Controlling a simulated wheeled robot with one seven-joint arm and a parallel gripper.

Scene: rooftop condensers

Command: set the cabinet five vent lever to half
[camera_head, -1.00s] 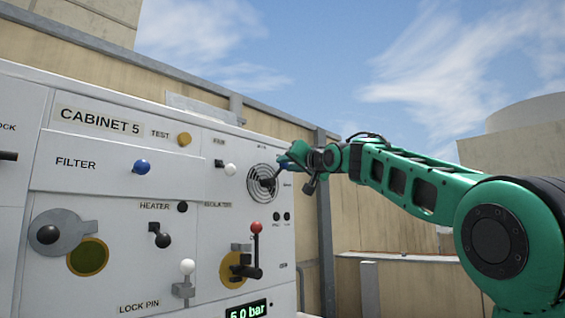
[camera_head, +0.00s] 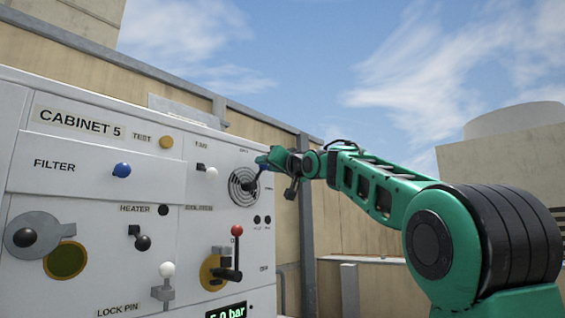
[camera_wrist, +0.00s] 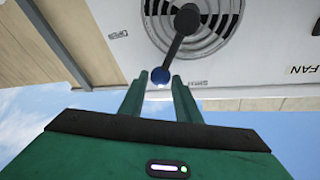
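The vent (camera_head: 243,187) is a round grille with dark rings at the upper right of the cabinet (camera_head: 95,185). Its dark lever (camera_wrist: 180,45) runs from the grille's hub to a blue knob (camera_wrist: 160,76) at its end. In the wrist view the knob lies between OPEN and CLOSED labels. My gripper (camera_wrist: 160,80) is open, its two green fingertips on either side of the knob with narrow gaps showing. Whether a finger touches it I cannot tell. In the head view my gripper (camera_head: 266,163) is at the vent's upper right and hides the knob.
The cabinet face also carries a fan switch (camera_head: 211,173), a blue filter knob (camera_head: 122,170), a red-knobbed isolator lever (camera_head: 237,231) and a lock pin (camera_head: 166,271). A tan wall stands behind. The space right of the cabinet, around my arm, looks clear.

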